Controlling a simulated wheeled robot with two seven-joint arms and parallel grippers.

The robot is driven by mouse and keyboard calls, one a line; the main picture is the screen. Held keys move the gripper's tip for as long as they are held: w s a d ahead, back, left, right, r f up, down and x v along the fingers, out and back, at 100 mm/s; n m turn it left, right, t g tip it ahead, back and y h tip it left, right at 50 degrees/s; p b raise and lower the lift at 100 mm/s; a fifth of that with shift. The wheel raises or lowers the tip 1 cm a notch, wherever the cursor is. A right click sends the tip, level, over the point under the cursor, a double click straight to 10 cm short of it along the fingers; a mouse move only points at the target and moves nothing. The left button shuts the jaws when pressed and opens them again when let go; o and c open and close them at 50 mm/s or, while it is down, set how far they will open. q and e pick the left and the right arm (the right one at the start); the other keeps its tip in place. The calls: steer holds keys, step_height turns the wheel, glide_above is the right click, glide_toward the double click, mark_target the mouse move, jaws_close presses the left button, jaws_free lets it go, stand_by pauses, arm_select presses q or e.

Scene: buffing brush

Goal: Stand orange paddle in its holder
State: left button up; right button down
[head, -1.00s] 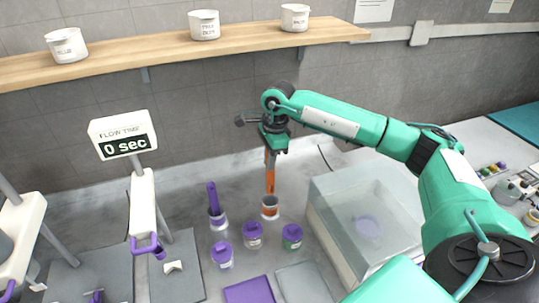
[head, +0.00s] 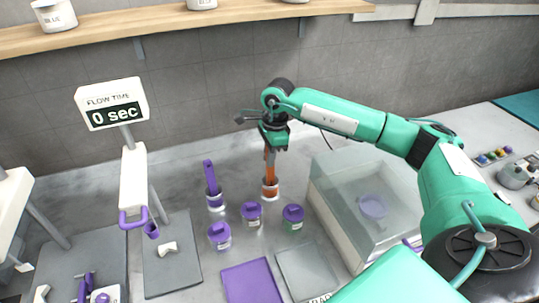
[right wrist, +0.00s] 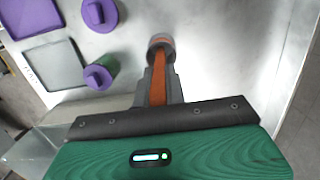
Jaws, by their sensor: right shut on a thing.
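My right gripper (head: 271,147) is shut on the upper part of the orange paddle (head: 270,164), which hangs upright. The paddle's lower end is inside the mouth of a small clear holder with an orange band (head: 270,189). How deep it sits, and whether it touches the bottom, I cannot tell. In the right wrist view the orange paddle (right wrist: 158,88) runs from between the gripper fingers to the round holder (right wrist: 161,41). My left gripper is not in view.
A purple paddle (head: 211,178) stands in its own holder to the left. Several purple-lidded jars (head: 251,211) stand in front. A clear-topped box (head: 335,218) is close on the right. A flow time display (head: 112,104) reads 0 sec.

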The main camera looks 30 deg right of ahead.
steer(key=c, duration=1.4)
jaws_free()
steer(key=shift+o, duration=0.2)
step_height(320, 180, up, 14)
steer(key=d+b, duration=0.1)
steer(key=b, duration=0.2)
steer(key=shift+s+d+f+b, duration=0.2)
steer(key=shift+d+b, duration=0.15)
steer(key=shift+b, duration=0.05)
